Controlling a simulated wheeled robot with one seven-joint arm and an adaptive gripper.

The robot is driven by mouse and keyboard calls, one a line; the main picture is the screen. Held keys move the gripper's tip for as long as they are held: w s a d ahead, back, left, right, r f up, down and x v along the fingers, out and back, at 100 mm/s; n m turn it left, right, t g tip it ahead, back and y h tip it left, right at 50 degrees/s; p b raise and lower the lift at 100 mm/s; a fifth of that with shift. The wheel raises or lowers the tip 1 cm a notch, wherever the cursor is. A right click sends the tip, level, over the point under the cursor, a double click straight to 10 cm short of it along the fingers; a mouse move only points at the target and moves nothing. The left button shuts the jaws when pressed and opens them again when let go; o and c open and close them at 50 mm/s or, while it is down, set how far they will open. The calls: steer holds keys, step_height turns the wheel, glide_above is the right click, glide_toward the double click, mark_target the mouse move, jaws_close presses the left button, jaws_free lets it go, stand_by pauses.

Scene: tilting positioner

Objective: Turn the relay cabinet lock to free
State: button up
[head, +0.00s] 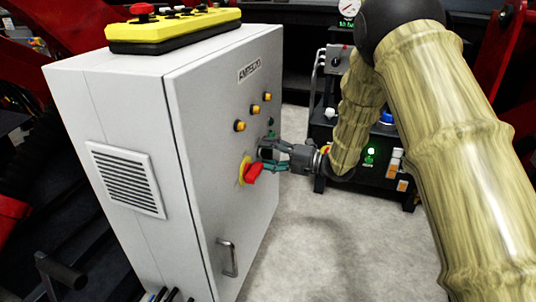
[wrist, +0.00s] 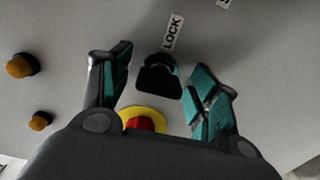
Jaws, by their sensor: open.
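The relay cabinet (head: 215,200) is a light grey box with its door facing right in the head view. In the wrist view the lock (wrist: 158,80) is a black knob on the grey door, beside a white tag reading LOCK (wrist: 172,32). My gripper (wrist: 161,68) is open, with one teal-padded finger on each side of the knob and visible gaps to it. In the head view my gripper (head: 266,158) is at the door, just above the red rotary handle (head: 254,173), and largely hides the lock. The knob's exact setting is hard to tell.
The red handle sits on a yellow disc (wrist: 146,113) close to my fingers. Several amber buttons (head: 240,126) are above it on the door, and a metal door handle (head: 228,257) is below. A yellow control box (head: 175,28) lies on top. The floor (head: 330,240) to the right is clear.

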steer(key=v, duration=1.2)
steer(key=s+d+f+m+t+h, duration=0.2)
steer(key=s+f+m+h, duration=0.15)
steer(key=f+m, duration=0.6)
steer(key=s+d+f+m+t+h, duration=0.25)
steer(key=f+m+h, duration=0.3)
steer(key=f, duration=0.75)
steer(key=s+d+f+m+g+h, duration=0.35)
steer(key=s+f+m, duration=0.55)
steer(key=s+f, duration=0.45)
steer(key=s+d+f+m+g+h, duration=0.1)
steer(key=s+f+m+g+h, duration=0.15)
steer(key=s, duration=0.65)
steer(key=s+d+f+m+g+h, duration=0.15)
steer(key=s+m, duration=0.25)
steer(key=s, duration=0.6)
steer(key=s+d+f+m+g+h, duration=0.1)
steer(key=s+d+f+m+g, duration=0.15)
steer(key=s, duration=0.65)
step_height(320, 180, up, 37)
steer(key=p, duration=3.7)
steer(key=shift+s+a, duration=0.35)
steer(key=shift+a, duration=0.05)
